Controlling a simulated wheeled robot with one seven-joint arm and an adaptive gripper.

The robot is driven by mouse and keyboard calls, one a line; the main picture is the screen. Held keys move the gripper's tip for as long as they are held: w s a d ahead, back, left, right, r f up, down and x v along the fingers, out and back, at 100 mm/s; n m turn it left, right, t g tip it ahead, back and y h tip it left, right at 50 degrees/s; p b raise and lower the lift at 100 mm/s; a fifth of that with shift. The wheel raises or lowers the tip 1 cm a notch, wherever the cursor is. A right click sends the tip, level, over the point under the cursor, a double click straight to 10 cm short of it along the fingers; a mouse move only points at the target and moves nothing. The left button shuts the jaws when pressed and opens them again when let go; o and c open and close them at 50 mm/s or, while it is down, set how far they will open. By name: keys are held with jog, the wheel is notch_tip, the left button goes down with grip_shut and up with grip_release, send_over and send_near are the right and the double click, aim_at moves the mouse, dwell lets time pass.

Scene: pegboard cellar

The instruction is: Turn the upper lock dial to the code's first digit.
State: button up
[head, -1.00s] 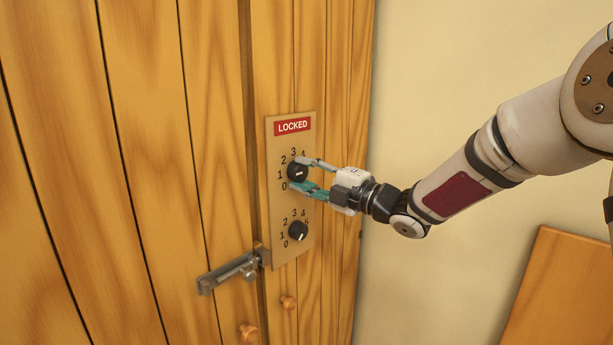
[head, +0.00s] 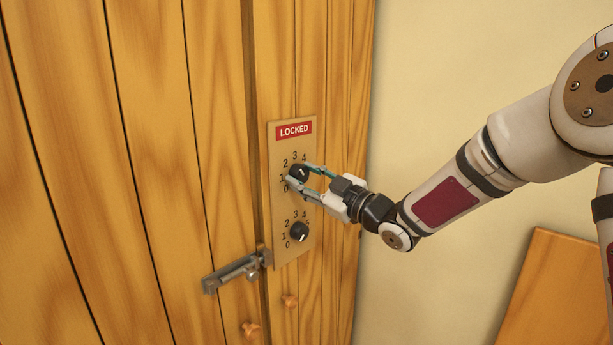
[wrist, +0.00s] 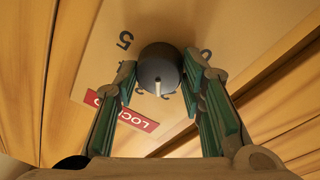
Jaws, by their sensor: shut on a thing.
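The upper dial (head: 299,172) is a black round knob on a tan lock plate (head: 283,207), with digits around it. My gripper (head: 297,176) is at this dial, its two fingers on opposite sides of the knob. In the wrist view the knob (wrist: 158,70) sits between the green-padded fingertips (wrist: 159,82), and the gripper is shut on it. Its white pointer line points down in that view, to the side where the red LOCKED label (wrist: 122,110) is.
A lower dial (head: 300,232) sits below on the same plate. The red LOCKED sign (head: 294,131) is at the plate's top. A metal bolt (head: 236,270) and two wooden knobs (head: 290,300) are lower on the wooden doors.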

jog(key=m, duration=0.2)
jog(key=m+p, duration=0.1)
jog(key=m, duration=0.2)
jog(key=shift+s+t+h+p, duration=0.1)
jog(key=shift+t+h+p, duration=0.2)
jog(key=shift+h, duration=0.1)
jog(key=m+p, duration=0.1)
jog(key=m, duration=0.3)
jog(key=shift+h, duration=0.3)
jog(key=m+p, duration=0.2)
jog(key=m, duration=0.2)
jog(key=shift+r+m+h, duration=0.1)
jog(key=shift+m+h, duration=0.2)
jog(key=shift+m, duration=0.1)
jog(key=shift+m+p, duration=0.4)
jog(key=shift+m, duration=1)
jog(key=shift+a, duration=0.1)
jog(key=o, duration=1.2)
jog(key=shift+c, duration=0.2)
